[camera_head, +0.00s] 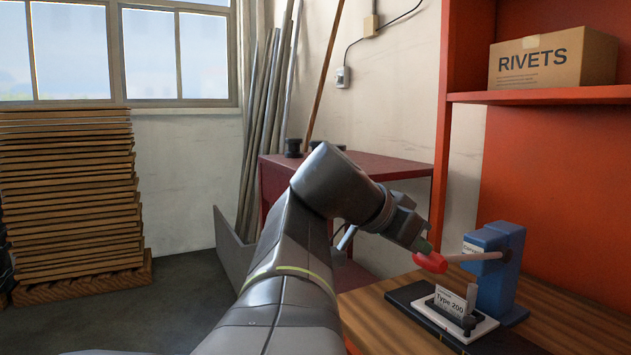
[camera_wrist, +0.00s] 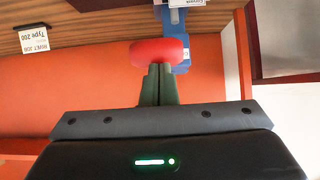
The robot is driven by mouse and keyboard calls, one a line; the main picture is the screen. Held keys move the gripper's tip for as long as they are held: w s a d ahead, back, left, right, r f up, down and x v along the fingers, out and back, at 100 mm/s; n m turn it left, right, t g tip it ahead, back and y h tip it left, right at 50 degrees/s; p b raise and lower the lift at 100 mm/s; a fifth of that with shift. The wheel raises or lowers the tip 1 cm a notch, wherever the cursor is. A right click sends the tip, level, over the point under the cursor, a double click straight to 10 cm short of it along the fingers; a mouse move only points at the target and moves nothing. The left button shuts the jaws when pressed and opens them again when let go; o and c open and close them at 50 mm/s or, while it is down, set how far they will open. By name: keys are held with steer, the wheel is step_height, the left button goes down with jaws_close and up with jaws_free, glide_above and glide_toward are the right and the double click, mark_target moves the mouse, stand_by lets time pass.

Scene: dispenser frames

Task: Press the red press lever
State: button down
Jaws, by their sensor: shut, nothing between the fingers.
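The red press lever has a red grip (camera_head: 430,262) on a pale rod that runs right to the blue press (camera_head: 500,262). The lever lies roughly level, its grip end slightly lower. My gripper (camera_head: 424,247) is shut and empty, its green fingertips right at the top of the red grip. In the wrist view the closed fingertips (camera_wrist: 159,68) meet the edge of the red grip (camera_wrist: 160,51); whether they touch or only overlap is not clear. The blue press (camera_wrist: 176,22) shows behind the grip there.
A dark base with a white holder and a "Type 200" card (camera_head: 449,301) stands below the lever on the wooden bench (camera_head: 385,325). A rivets box (camera_head: 553,58) sits on the red shelf (camera_head: 545,94). A dark red table (camera_head: 400,168) stands behind my arm.

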steer(key=f+b, duration=0.2)
steer(key=f, duration=0.1)
steer(key=shift+s+a, duration=0.1)
steer(key=shift+a, duration=0.1)
steer(key=f+b, duration=0.3)
steer(key=b, duration=0.1)
steer(key=f+b, duration=0.2)
steer(key=shift+s+a+f+b, duration=0.15)
steer(key=shift+a+f+b, duration=0.15)
steer(key=shift+a, duration=0.05)
steer(key=shift+f, duration=0.1)
